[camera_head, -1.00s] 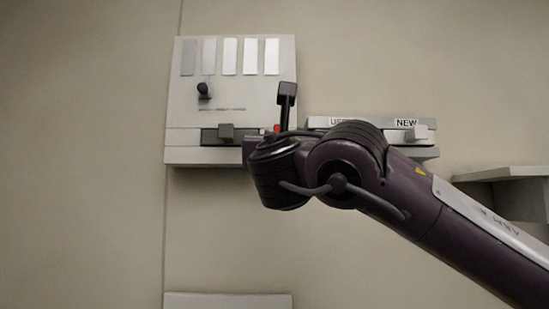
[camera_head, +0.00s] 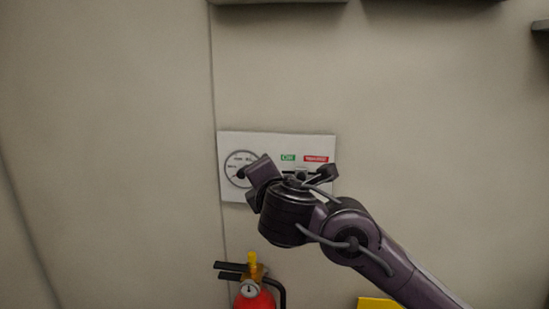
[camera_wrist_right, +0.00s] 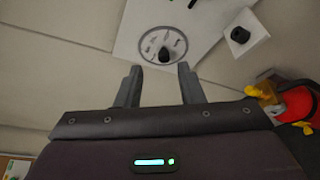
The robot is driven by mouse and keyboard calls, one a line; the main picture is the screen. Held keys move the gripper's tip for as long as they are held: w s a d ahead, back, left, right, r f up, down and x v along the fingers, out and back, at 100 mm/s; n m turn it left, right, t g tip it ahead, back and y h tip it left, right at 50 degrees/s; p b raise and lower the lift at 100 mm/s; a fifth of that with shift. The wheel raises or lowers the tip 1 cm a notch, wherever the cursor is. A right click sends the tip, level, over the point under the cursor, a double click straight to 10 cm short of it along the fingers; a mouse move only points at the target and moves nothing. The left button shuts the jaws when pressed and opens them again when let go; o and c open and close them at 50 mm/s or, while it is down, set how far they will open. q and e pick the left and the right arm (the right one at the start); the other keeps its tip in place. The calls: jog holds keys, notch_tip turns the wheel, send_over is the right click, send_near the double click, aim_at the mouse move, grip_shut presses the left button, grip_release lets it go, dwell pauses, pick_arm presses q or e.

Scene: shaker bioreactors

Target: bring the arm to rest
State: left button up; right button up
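My right arm (camera_head: 385,262) comes in from the lower right of the head view, its wrist in front of a white wall panel. In the right wrist view my right gripper (camera_wrist_right: 160,67) is open, with its two fingers apart and nothing held between them. Beyond the fingers lies a round dial with a dark knob (camera_wrist_right: 165,53); I cannot tell how far away it is. My left gripper is in neither view.
The white panel (camera_head: 228,188) carries the dial, a green label (camera_head: 288,158) and a red label (camera_head: 316,159). A red fire extinguisher (camera_head: 254,300) stands below it, and a yellow object (camera_head: 380,303) is at the bottom edge. The wall to the left is bare.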

jog(key=s+d+f+m+g, duration=0.25)
jog(key=s+f+m, duration=0.2)
jog(key=f, duration=0.35)
jog(key=s+d+f+m+g, duration=0.25)
jog(key=d+f+m, duration=0.2)
jog(key=f, duration=0.45)
jog(key=s+d+f+m+g, duration=0.1)
jog(key=s+d+f+m, duration=0.1)
jog(key=s+f+m, duration=0.45)
jog(key=s+d+f+m+g+h, duration=0.3)
jog(key=s+d+f+m+g, duration=0.4)
jog(key=s+d+f, duration=0.65)
jog(key=s+a+f+m, duration=0.1)
jog(key=s+f, duration=0.1)
jog(key=f, duration=1.3)
jog(key=s+a+f, duration=0.1)
jog(key=s+f, duration=0.2)
jog(key=f, duration=1.2)
jog(key=s+d+f+p, duration=0.1)
jog(key=s+d+f, duration=0.1)
jog(key=s+f, duration=0.6)
jog(key=s+d+f+g, duration=0.1)
jog(key=s+d+f, duration=0.1)
jog(key=s+f, duration=0.7)
jog(key=shift+s+f+g+p, duration=0.3)
jog(key=shift+s+p, duration=0.05)
jog(key=shift+s, duration=0.9)
